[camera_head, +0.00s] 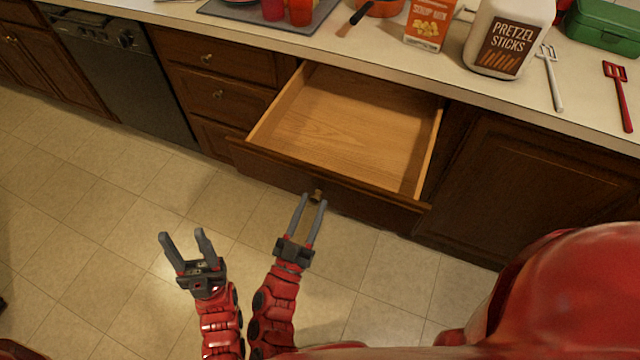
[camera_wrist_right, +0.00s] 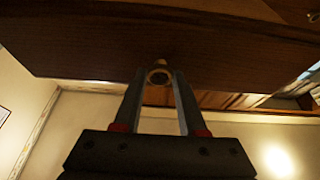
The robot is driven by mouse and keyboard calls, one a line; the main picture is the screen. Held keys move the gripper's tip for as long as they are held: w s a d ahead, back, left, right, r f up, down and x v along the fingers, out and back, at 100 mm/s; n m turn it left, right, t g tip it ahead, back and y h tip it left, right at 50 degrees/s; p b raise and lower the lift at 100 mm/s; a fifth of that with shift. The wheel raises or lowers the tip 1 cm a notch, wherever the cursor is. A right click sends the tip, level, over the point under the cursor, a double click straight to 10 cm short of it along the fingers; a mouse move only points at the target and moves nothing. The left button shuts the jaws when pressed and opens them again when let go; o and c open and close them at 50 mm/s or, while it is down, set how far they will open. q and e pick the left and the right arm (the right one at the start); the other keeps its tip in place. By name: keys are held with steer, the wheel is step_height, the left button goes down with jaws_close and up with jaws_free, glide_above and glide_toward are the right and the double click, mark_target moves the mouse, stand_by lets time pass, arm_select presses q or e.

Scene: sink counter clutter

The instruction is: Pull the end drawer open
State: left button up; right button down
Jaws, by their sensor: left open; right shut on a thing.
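The wooden drawer (camera_head: 345,130) stands pulled well out from the counter, its bare, empty inside showing in the head view. Its dark front (camera_head: 365,203) has a small round knob (camera_head: 317,194). My right gripper (camera_head: 314,199) is at the knob, its fingers shut around it. In the right wrist view the knob (camera_wrist_right: 159,73) sits between the fingertips, below the drawer's dark front (camera_wrist_right: 150,45). My left gripper (camera_head: 182,236) is open and empty above the floor, to the left of my right gripper and apart from the drawer.
Closed drawers (camera_head: 215,75) and a dark dishwasher (camera_head: 125,75) are left of the open drawer; a closed cabinet (camera_head: 535,185) is right. The counter holds a pretzel container (camera_head: 508,38), a carton (camera_head: 430,24), two spatulas and a green box (camera_head: 605,24). The tiled floor (camera_head: 110,205) is clear.

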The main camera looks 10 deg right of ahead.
steer(key=shift+s+a, duration=0.65)
steer(key=shift+s, duration=0.3)
steer(key=shift+c, duration=2.4)
jaws_free()
